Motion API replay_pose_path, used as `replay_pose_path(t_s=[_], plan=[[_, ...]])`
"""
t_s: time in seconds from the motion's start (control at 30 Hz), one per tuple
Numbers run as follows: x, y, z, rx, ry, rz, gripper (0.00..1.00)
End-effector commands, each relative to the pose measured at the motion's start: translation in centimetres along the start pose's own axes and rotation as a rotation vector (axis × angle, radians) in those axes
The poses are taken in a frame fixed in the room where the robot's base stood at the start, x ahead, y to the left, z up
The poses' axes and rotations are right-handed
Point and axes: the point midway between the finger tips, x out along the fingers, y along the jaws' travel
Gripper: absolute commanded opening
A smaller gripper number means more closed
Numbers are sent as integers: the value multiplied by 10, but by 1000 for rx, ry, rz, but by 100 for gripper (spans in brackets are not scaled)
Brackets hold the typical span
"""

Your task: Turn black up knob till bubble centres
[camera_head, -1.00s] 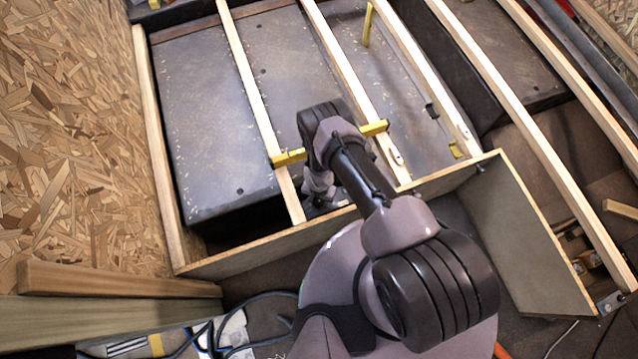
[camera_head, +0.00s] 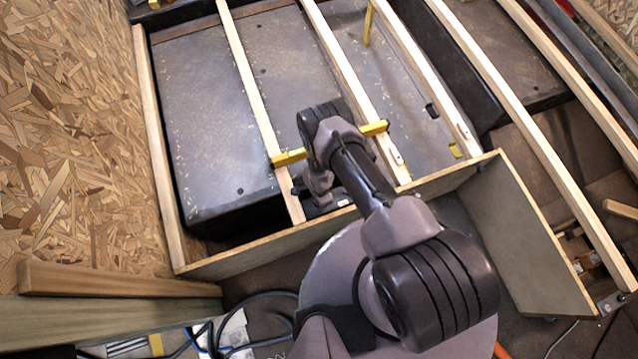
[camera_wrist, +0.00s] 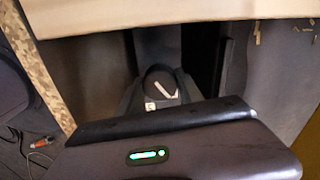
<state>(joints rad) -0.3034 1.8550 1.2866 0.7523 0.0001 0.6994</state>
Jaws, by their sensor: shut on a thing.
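In the wrist view a black knob (camera_wrist: 165,82) with a white pointer line sits between the dark fingers of my gripper (camera_wrist: 158,92). My gripper is shut on it. A small pale label shows just below the line. In the head view my gripper (camera_head: 320,197) is low between two joists, partly covered by my arm, and the knob cannot be made out there. A yellow spirit level (camera_head: 291,157) lies across the joists. My wrist covers its middle, so the bubble is hidden.
Pale wooden joists (camera_head: 262,110) run over grey tank-like boxes (camera_head: 215,115). A plywood edge board (camera_head: 265,245) crosses in front. A chipboard wall (camera_head: 70,130) stands at the left. Cables (camera_head: 255,300) lie at the lower left.

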Motion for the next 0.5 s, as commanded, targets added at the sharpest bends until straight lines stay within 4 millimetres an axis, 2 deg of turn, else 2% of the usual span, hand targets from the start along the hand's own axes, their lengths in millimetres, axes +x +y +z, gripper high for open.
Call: replay_pose_path(t_s=[0.5], plan=[[0, 0, 0, 57, 0, 1, 3]])
